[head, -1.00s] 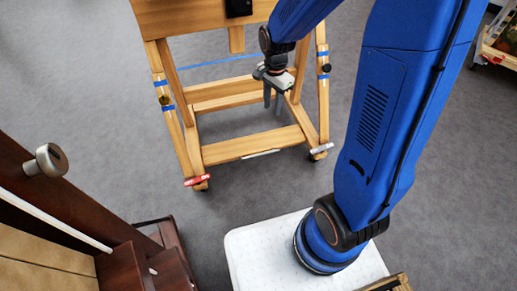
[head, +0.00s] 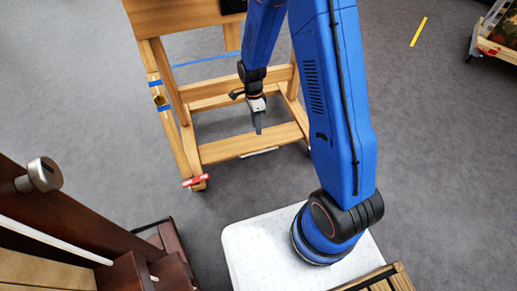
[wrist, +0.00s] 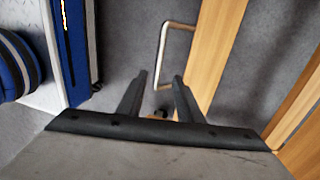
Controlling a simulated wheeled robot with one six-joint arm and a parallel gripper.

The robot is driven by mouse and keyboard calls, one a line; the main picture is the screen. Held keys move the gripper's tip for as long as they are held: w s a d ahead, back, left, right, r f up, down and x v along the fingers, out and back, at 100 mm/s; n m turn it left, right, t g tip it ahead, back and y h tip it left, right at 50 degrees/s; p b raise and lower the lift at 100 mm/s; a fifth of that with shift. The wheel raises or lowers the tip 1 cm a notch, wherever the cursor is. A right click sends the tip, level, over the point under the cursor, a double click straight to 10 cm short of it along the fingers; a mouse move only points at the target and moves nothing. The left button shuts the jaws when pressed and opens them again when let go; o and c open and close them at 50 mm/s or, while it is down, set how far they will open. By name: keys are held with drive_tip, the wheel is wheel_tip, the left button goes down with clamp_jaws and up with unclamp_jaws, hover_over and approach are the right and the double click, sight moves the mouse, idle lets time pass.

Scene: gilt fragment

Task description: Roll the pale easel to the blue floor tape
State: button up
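The pale easel (head: 225,149) stands upright in the upper middle of the head view, its wooden base on casters. A red caster lever (head: 197,180) shows at its near left foot; my arm hides its near right foot. The blue floor tape (head: 205,58) shows as a thin line on the floor behind the base. My gripper (head: 258,128) points down by the front crossbar. In the wrist view my gripper (wrist: 159,78) has its fingers apart, with no easel part clamped between them. A metal handle (wrist: 163,55) on the crossbar (wrist: 213,55) lies just beyond the fingertips.
A dark wooden easel (head: 75,215) with a metal knob (head: 40,175) fills the lower left. A yellow tape strip (head: 418,31) lies on open grey floor at the upper right. Another wheeled stand (head: 490,40) with a picture is at the far right edge.

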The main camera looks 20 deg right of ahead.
drive_tip(key=x, duration=1.4)
drive_tip(key=shift+f, duration=0.3)
drive_tip(key=shift+c, duration=0.4)
clamp_jaws()
